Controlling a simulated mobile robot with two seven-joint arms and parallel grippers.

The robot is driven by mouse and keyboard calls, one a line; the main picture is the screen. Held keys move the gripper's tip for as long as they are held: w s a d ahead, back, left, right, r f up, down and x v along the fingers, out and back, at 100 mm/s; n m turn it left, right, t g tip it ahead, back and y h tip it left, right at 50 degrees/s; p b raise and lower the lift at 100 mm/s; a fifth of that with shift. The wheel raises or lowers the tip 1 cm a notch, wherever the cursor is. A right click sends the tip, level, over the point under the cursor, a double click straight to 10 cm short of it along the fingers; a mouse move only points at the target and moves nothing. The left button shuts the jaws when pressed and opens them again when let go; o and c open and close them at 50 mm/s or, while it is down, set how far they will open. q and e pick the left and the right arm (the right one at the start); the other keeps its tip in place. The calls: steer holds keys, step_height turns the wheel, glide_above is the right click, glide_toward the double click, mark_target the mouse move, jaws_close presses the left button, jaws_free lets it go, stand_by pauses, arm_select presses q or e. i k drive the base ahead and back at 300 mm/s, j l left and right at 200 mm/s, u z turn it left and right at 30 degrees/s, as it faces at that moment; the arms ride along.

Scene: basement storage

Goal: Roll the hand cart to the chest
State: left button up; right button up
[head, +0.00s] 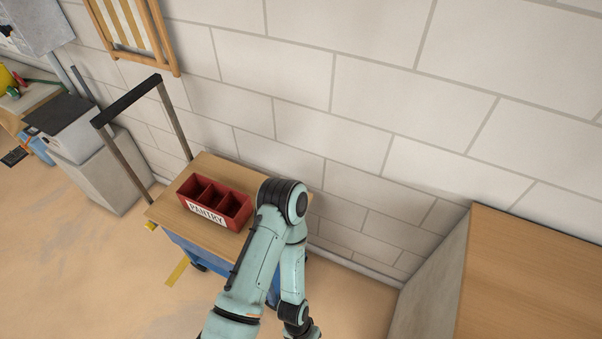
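The hand cart (180,215) has a wooden deck, a blue lower part and a black-topped push handle (128,100) at its left end. It stands close to the block wall. A red divided box (222,190) labelled PANTRY sits on the deck, its compartments looking empty. One of my arms, bent at the elbow, covers the cart's right end. Neither gripper shows. No thing is clearly marked as the chest; a large grey body with a wooden top (540,270) stands at the right, and I cannot tell if it is the chest.
A pale grey block (105,175) with a dark-topped box on it stands left of the cart. A wooden folded frame (135,35) is on the wall above. Yellow tape (177,271) marks the floor (90,275), which is open at the lower left.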

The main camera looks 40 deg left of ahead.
mark_target(208, 243)
steer(key=k+u, duration=0.1)
steer(key=u, duration=2.5)
steer(key=i+u, duration=0.3)
steer(key=k, duration=0.1)
